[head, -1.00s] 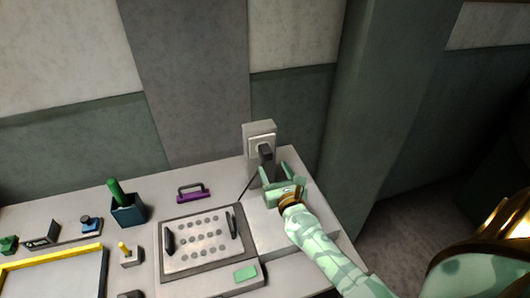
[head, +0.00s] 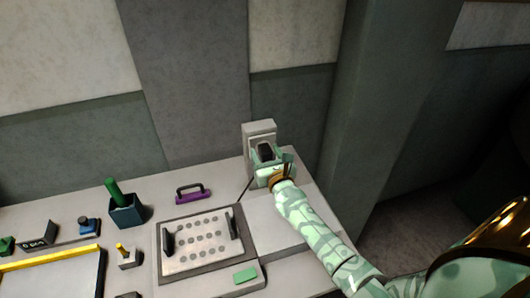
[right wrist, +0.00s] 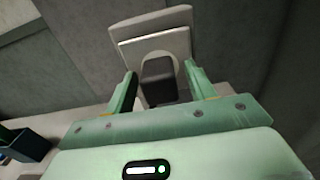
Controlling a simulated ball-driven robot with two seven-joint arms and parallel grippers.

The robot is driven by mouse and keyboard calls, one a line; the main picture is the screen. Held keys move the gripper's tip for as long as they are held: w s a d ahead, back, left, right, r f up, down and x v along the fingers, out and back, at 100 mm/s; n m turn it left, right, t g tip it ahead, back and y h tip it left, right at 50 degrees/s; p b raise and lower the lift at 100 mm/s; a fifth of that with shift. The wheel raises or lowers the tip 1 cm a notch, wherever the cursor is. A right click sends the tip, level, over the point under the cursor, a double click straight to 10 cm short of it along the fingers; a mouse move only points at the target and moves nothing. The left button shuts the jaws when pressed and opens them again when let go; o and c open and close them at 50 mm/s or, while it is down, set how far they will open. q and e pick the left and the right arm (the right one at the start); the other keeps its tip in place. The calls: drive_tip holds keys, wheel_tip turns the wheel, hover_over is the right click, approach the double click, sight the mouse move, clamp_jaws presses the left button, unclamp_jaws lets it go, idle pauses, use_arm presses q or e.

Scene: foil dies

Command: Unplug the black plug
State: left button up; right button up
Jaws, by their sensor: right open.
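The black plug (head: 265,153) sits in the pale wall socket (head: 259,128) at the back right of the table. It also shows in the right wrist view as a dark block (right wrist: 158,80) against the socket plate (right wrist: 150,37). My right gripper (head: 268,160) is open, with one finger on each side of the plug. In the right wrist view, small gaps seem to show between the fingers (right wrist: 158,92) and the plug; contact is not clear. The plug's cord (head: 246,188) shows partly at its lower left. My left gripper is not in view.
A grey machine with a dotted plate (head: 200,243) lies left of my right arm. A purple-based handle (head: 194,196), a dark cup with a green stick (head: 126,212) and a yellow-edged tray (head: 52,261) stand further left. The wall is close behind the socket.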

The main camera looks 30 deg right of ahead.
sight(268, 158)
idle(0.8)
clamp_jaws()
drive_tip(key=shift+s, duration=0.15)
drive_tip(key=shift+p+v, duration=0.55)
drive_tip(key=shift+v, duration=2.35)
